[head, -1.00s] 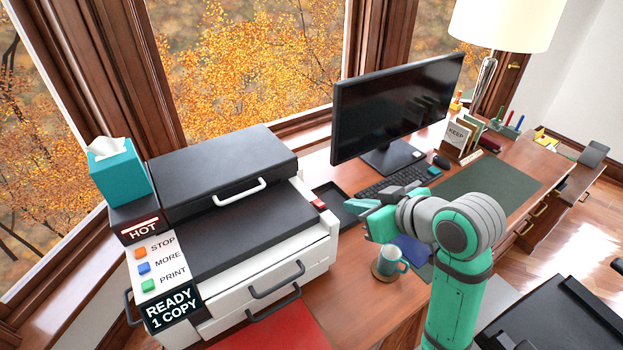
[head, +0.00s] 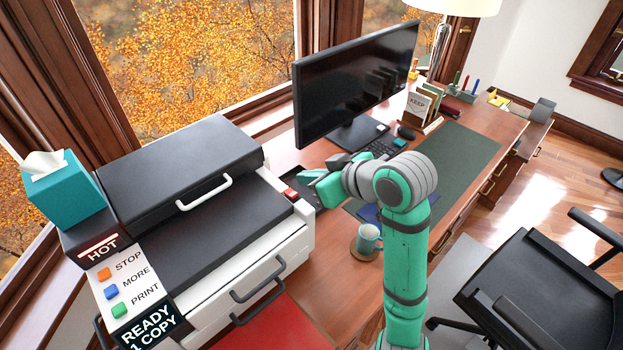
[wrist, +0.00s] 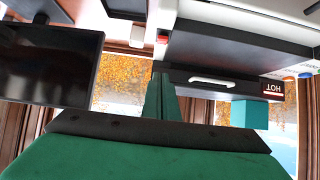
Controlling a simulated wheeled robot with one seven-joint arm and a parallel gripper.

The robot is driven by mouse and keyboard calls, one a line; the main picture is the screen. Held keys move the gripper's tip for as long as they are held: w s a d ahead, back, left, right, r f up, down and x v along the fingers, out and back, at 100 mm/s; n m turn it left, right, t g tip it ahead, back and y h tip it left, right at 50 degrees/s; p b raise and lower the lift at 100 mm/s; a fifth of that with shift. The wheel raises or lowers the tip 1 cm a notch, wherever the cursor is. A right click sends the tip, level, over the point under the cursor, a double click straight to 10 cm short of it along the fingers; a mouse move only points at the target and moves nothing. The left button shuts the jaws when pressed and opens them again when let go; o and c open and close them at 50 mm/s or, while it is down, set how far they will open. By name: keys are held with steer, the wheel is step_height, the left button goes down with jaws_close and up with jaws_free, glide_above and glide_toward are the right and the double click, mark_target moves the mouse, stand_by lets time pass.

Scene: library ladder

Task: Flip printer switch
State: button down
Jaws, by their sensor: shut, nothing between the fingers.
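The printer (head: 200,215) stands at the left of the head view, white with a black top and a white lid handle. A small red switch (head: 290,194) sits on the printer's right side near the back corner. It also shows in the upside-down wrist view (wrist: 162,39). My gripper (head: 308,177) is shut and empty, pointing left toward the printer. In the head view its tips appear just behind and right of the red switch; whether they touch it I cannot tell. In the wrist view the fingers (wrist: 160,97) are together, apart from the switch in the picture.
A monitor (head: 355,80) stands behind my arm. A mug (head: 368,240) sits on the desk just below my gripper. A teal tissue box (head: 63,188) stands on the printer's left part. A black chair (head: 530,290) is at the right. Open floor lies beyond it.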

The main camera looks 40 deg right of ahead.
glide_above(294, 197)
step_height(294, 197, down, 4)
steer(key=shift+d+r, duration=0.1)
steer(key=f, duration=0.3)
steer(key=shift+s+d, duration=0.15)
steer(key=shift+s, duration=0.1)
steer(key=shift+s+f, duration=0.15)
steer(key=shift+f, duration=0.4)
